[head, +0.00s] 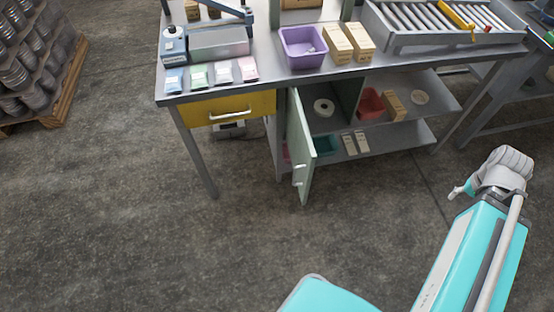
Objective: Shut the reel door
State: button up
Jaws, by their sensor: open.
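The reel door (301,145) is a pale green cabinet door under the workbench. It stands open, swung out toward me, with a light handle (300,175) low on its face. My gripper (461,191) shows small at the end of my arm on the right, well apart from the door and empty. Its fingers are hard to make out.
The workbench (290,75) carries a purple bin (303,46), cartons and a roller rack (445,38). A yellow drawer (228,108) is left of the door. A red bin (369,103) sits on the right shelf. The floor (230,235) before the bench is clear.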

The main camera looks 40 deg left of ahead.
aim_at(300, 147)
jog(key=k, duration=0.65)
jog(key=u, duration=1.25)
jog(key=i, duration=1)
jog(key=z, duration=0.2)
jog(key=k, duration=0.15)
jog(key=u, duration=0.15)
